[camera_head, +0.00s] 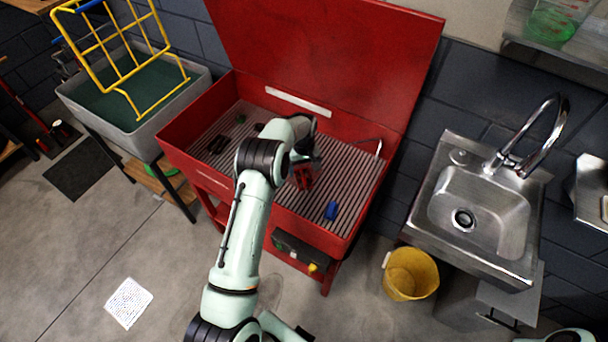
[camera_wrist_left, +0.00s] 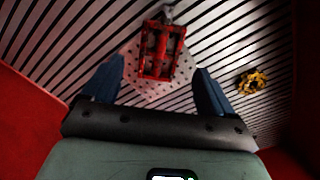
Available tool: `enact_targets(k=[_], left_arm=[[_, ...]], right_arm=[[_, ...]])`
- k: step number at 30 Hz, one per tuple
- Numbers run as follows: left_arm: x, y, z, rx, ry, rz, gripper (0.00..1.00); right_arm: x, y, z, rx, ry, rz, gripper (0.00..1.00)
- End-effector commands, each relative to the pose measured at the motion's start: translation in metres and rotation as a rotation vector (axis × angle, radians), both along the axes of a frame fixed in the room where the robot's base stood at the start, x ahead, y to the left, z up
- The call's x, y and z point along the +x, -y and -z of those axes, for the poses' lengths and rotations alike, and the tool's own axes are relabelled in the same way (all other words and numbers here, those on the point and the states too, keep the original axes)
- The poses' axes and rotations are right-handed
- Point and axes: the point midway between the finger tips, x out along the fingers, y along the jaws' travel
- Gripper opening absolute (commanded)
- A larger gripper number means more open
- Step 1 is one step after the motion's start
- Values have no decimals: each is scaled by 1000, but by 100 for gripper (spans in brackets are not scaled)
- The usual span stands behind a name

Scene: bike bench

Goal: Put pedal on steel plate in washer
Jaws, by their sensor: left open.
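The red pedal (camera_head: 303,178) is in the open red washer (camera_head: 175,143), on its slatted floor area. In the left wrist view the pedal (camera_wrist_left: 160,50) lies over a light, perforated steel plate (camera_wrist_left: 137,78), apparently resting on it. My left gripper (camera_wrist_left: 159,68) is open, with its two blue fingers apart on either side of the pedal's near end. I see no finger touching the pedal. In the head view my left arm hides much of the gripper and the plate. My right gripper is out of view.
A yellow toothed part (camera_wrist_left: 252,81) lies on the slats right of the pedal. A blue item (camera_head: 331,210) lies near the washer's front right. The washer's raised lid (camera_head: 325,60) stands behind. A sink (camera_head: 485,205) and yellow bucket (camera_head: 410,274) are to the right.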

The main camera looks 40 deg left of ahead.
Motion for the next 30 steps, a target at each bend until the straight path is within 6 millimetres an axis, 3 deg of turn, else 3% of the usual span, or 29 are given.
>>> enact_targets(k=[3, 10, 30], left_arm=[[0, 0, -28, 0, 3, 0, 87], [0, 0, -61, 0, 0, 0, 87], [-1, 0, -67, 1, -1, 0, 87]], right_arm=[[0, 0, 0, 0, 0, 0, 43], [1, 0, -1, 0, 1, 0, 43], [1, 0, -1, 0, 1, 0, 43]])
